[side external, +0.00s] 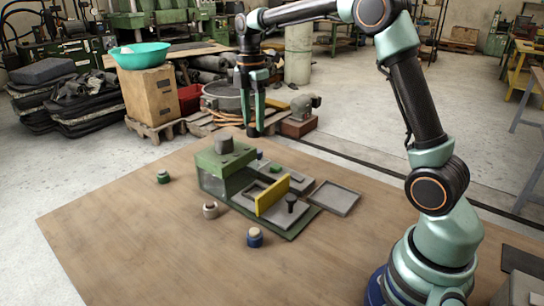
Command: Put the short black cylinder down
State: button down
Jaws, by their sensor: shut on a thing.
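My gripper (252,118) hangs from my arm near the middle of the view, pointing down, above the back part of the wooden table. It is shut on a small dark piece, the short black cylinder (252,131), which shows low between the fingertips. The fingers hide part of it. It is held in the air, behind and right of the green block of the fixture (213,165). The fixture has a grey block on top, a yellow upright plate (272,195) and a black knobbed peg (291,203) on its grey plates.
On the wooden table (120,225) stand a green-and-dark roll (163,177), a brown-and-white roll (210,210) and a blue roll with a tan top (255,237). A flat grey tray (334,198) lies right of the fixture. The table's front left is clear.

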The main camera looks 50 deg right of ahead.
jog(key=s+d, duration=0.8)
jog(key=d, duration=0.1)
send_over(334, 198)
notch_tip(334, 198, down, 16)
jog(key=shift+d+f, duration=0.1)
jog(key=shift+f, duration=2.15)
jog(key=shift+f, duration=0.1)
jog(key=shift+c, duration=1.7)
grip_release()
